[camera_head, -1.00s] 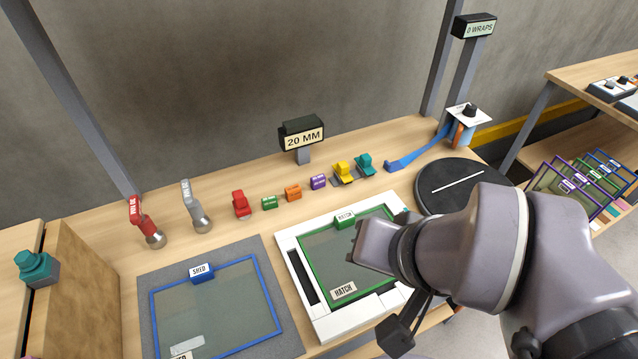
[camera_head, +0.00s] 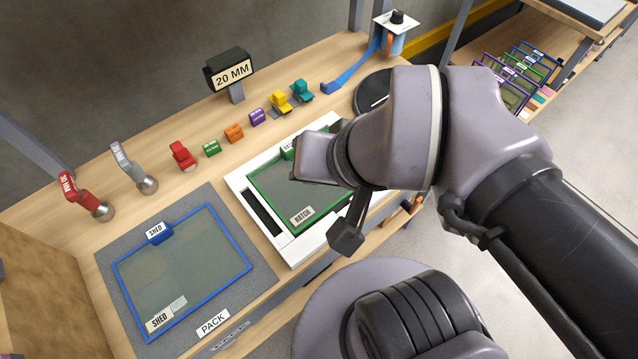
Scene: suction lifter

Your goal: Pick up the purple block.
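The purple block (camera_head: 257,117) is small and carries a white label. It stands on the wooden bench, in a row between the orange block (camera_head: 234,133) and the yellow piece (camera_head: 281,102). My arm reaches in from the right, and its end (camera_head: 318,160) hangs over the green-framed panel, in front of the row and apart from the purple block. The fingers cannot be made out from this angle, so I cannot tell whether my gripper is open or shut.
A green block (camera_head: 211,148) and a red piece (camera_head: 182,156) stand left in the row, a teal piece (camera_head: 302,91) right. A white frame (camera_head: 240,184) lies in front. A black "20 MM" sign (camera_head: 231,70) stands behind. Red and grey levers (camera_head: 133,168) stand at left.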

